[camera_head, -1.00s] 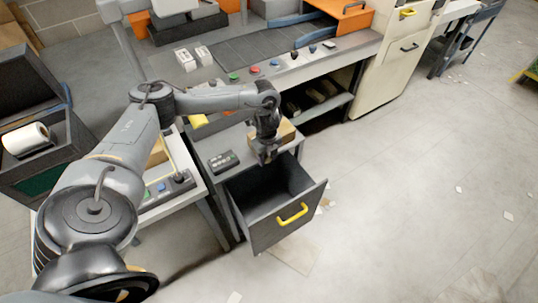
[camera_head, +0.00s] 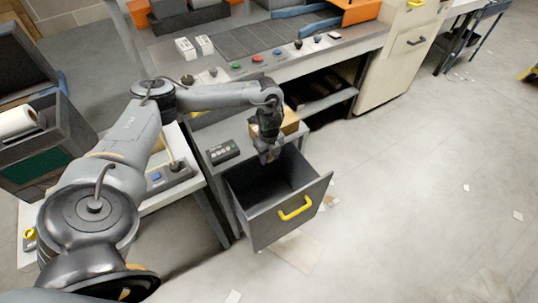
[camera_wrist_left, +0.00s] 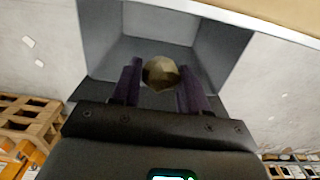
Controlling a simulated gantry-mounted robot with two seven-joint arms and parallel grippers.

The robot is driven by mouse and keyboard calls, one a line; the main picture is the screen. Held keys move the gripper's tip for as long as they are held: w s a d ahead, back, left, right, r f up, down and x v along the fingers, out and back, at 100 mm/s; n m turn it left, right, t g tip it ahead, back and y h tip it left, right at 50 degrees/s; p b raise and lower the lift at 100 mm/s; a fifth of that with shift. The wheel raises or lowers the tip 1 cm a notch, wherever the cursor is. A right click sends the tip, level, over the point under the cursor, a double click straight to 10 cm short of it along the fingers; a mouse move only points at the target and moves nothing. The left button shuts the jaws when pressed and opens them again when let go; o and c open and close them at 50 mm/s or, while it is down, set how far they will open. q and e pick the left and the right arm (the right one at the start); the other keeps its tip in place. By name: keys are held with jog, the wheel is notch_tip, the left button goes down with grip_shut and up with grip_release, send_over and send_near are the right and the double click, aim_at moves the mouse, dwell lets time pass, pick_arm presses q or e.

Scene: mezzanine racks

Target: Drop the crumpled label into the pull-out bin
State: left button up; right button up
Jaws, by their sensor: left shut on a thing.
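The crumpled label (camera_wrist_left: 161,73) is a brownish, rounded wad in the left wrist view. My left gripper (camera_wrist_left: 160,84) is shut on it, one finger at each side. In the head view my left gripper (camera_head: 267,154) points down at the back edge of the pull-out bin, and the label is too small to make out there. The pull-out bin (camera_head: 290,210) is a dark grey open drawer with a yellow handle, pulled out from under the small bench. Its inside (camera_wrist_left: 160,52) lies beyond the label in the wrist view and looks empty. My right gripper is not in view.
A cardboard box (camera_head: 290,122) stands on the bench right behind my left gripper. A dark keypad-like device (camera_head: 222,151) lies to its left. A long workbench with buttons (camera_head: 257,59) runs behind. The floor right of the bin is open, with paper scraps.

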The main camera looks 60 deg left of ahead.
aim_at(269, 154)
pick_arm(q)
jog(key=o, duration=1.1)
notch_tip(269, 154, up, 11)
jog(key=p, duration=0.5)
jog(key=shift+f, duration=0.1)
